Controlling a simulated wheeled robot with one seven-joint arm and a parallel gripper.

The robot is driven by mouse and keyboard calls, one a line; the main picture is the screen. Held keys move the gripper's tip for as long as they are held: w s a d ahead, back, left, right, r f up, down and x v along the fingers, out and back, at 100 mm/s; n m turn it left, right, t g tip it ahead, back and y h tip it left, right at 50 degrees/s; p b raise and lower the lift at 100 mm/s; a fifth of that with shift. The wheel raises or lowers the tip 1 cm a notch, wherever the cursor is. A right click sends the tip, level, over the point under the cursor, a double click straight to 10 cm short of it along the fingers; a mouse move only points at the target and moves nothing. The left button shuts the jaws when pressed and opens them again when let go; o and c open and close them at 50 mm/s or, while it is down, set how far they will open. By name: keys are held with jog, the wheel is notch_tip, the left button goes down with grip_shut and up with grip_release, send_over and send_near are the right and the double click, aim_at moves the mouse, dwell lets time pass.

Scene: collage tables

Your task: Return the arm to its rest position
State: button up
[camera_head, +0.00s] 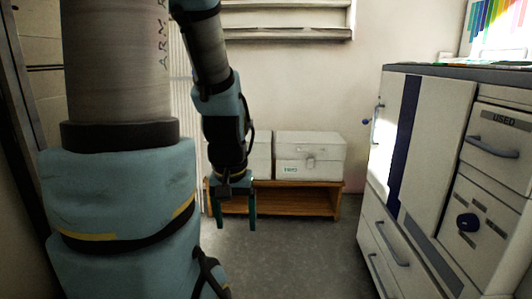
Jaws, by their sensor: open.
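My arm reaches across the left and middle of the head view, its last links hanging downward. My gripper (235,222) points down with its two teal fingers apart and nothing between them. It hangs in front of the left part of a low wooden bench (290,205); how far it is from the bench is hard to tell.
A white box (309,158) stands on the bench, with another partly hidden behind my arm. A white cabinet (427,135) with drawers and handles fills the right side. A shelf (290,34) is on the back wall. The grey floor (300,262) in the middle is clear.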

notch_tip(320, 180, up, 32)
jog(key=p, duration=3)
jog(key=shift+c, duration=0.3)
